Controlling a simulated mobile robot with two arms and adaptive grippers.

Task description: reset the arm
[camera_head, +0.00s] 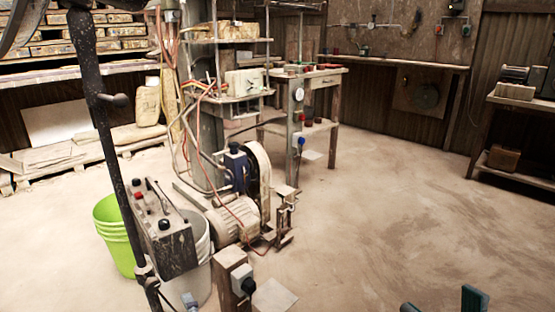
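Two dark teal fingertips of my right gripper (442,302) show at the bottom edge, right of centre. They stand apart with bare floor visible between them, and nothing shows between them. The rest of that gripper and its arm are below the picture. My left gripper is not in view.
The press machine with its motor (238,220) stands left of centre. A control box (166,240) on a dark pole, a green bucket (112,236) and a pale bucket (203,270) are at the left. A workbench (322,78) is behind. Dusty floor (400,200) is clear at the right.

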